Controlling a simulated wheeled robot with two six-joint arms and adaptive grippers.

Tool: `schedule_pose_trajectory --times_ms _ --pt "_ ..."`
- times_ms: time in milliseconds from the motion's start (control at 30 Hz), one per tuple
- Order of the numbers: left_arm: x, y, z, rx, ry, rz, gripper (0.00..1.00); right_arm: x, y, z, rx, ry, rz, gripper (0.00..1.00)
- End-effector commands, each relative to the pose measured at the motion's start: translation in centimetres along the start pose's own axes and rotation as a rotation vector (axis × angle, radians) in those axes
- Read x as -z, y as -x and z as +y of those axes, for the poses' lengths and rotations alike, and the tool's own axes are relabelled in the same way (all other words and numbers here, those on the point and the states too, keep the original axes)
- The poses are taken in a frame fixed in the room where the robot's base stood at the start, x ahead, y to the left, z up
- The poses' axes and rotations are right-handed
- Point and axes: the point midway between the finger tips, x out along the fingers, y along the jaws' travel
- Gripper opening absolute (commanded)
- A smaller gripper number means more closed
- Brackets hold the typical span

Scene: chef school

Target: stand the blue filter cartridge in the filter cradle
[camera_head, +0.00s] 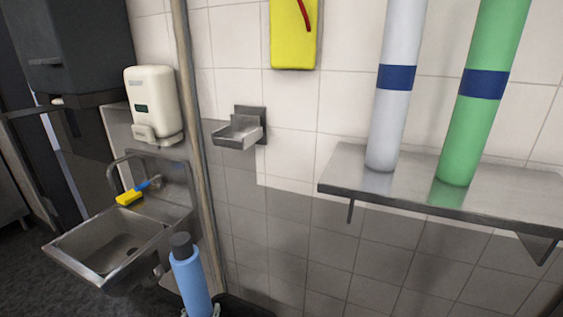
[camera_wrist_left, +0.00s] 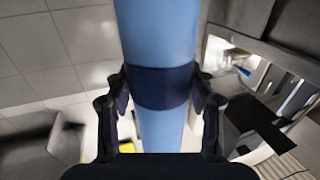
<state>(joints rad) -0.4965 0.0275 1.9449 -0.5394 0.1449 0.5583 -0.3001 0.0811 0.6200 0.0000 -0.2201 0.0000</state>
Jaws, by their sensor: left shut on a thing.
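The blue filter cartridge (camera_head: 191,283) is a light blue cylinder with a dark grey top end, near upright at the bottom of the head view. My left gripper (camera_head: 200,312) is shut on it; only bits of the fingers show there. In the left wrist view the cartridge (camera_wrist_left: 157,35) runs between the fingers (camera_wrist_left: 160,100), which close at its dark blue band. The filter cradle (camera_head: 237,135) is a small metal bracket on the tiled wall, empty, above and right of the cartridge and apart from it. My right gripper is out of view.
A metal shelf (camera_head: 335,182) at right bears a white cylinder (camera_head: 393,110) and a green cylinder (camera_head: 478,130). A sink (camera_head: 88,262) with a yellow-and-blue brush (camera_head: 132,194) is at left, below a soap dispenser (camera_head: 152,103). A vertical pipe (camera_head: 193,130) runs left of the cradle.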

Motion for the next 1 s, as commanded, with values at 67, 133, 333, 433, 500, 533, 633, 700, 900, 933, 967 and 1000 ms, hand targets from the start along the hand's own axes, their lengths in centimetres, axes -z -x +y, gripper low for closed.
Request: schedule_pose_trajectory --times_ms 67,133,333,433,500,533,633,700,900,933,967,1000 --pt "0.5 -0.2 0.9 0.041 0.007 0.007 0.0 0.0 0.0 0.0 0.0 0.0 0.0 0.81" --pt "0.6 -0.4 1.6 0.073 0.009 0.007 0.0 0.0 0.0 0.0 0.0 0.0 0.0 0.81" --pt "4.5 -0.5 1.9 0.089 -0.002 0.007 0.0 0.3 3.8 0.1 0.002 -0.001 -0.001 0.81" --pt "5.8 -0.5 1.9 0.089 -0.001 0.007 0.0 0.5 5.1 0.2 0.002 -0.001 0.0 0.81" --pt "6.5 -0.4 1.9 0.088 -0.001 0.007 0.0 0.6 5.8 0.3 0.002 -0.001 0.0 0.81" --pt "6.6 -0.4 1.9 0.088 -0.001 0.007 0.0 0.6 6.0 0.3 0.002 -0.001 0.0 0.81" --pt "6.8 -0.4 1.9 0.088 0.0 0.007 0.0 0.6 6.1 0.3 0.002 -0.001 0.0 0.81" --pt "6.7 -0.4 1.9 0.088 0.0 0.007 0.0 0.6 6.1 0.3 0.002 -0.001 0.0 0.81" --pt "6.6 -0.4 1.9 0.087 0.0 0.007 0.0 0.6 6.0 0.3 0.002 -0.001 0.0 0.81" --pt "6.6 -0.4 1.9 0.087 0.0 0.007 0.0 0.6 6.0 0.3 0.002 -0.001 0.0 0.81" --pt "6.6 -0.4 1.9 0.087 0.0 0.007 0.0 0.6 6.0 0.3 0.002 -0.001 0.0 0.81" --pt "6.6 -0.4 1.9 0.087 0.0 0.007 0.0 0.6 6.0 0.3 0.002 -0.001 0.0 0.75"
